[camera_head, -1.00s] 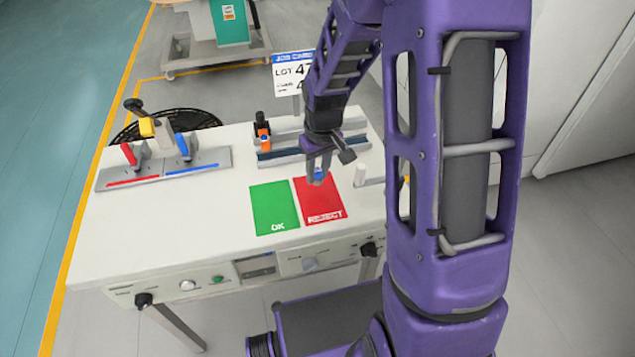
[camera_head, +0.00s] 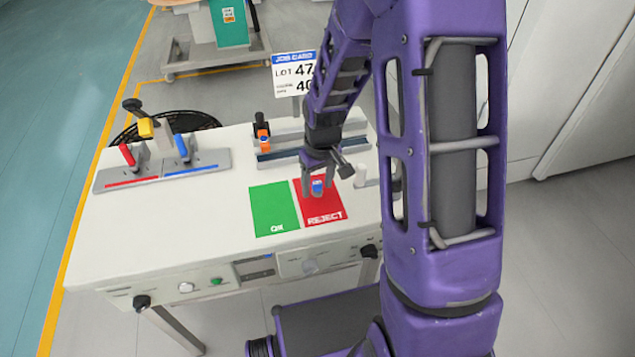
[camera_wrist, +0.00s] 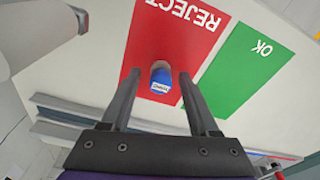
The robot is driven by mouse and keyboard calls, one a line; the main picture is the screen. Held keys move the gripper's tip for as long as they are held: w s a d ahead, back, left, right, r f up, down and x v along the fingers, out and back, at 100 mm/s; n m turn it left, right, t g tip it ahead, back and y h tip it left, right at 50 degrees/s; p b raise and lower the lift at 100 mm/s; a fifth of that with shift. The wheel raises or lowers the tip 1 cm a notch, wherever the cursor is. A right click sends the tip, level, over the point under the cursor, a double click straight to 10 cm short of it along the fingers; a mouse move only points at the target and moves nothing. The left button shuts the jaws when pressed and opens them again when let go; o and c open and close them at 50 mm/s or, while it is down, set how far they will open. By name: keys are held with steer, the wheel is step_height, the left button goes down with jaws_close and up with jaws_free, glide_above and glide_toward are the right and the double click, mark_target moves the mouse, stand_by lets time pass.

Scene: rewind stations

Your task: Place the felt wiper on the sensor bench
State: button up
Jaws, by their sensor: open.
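A small blue piece with a pale label (camera_wrist: 161,80) stands on the red REJECT mat (camera_wrist: 168,38); I cannot tell whether it is the felt wiper. It also shows in the head view (camera_head: 317,187). My gripper (camera_head: 318,190) is open above the red mat, with its fingers pointing down. In the wrist view, my open fingertips (camera_wrist: 158,74) lie to either side of the blue piece, with a gap on both sides. The white bench (camera_head: 180,230) carries the mat. No other piece looks clearly like a felt wiper.
The green OK mat (camera_head: 274,209) lies left of the red one. A grey plate with red and blue levers (camera_head: 163,168) stands at the left, and a rail fixture (camera_head: 290,154) with an orange part stands behind. The bench front left is clear.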

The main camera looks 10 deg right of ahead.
step_height(320, 180, up, 12)
steer(key=s+p, duration=0.1)
steer(key=p, duration=0.1)
steer(key=shift+s+d+r, duration=0.2)
stand_by(0.5)
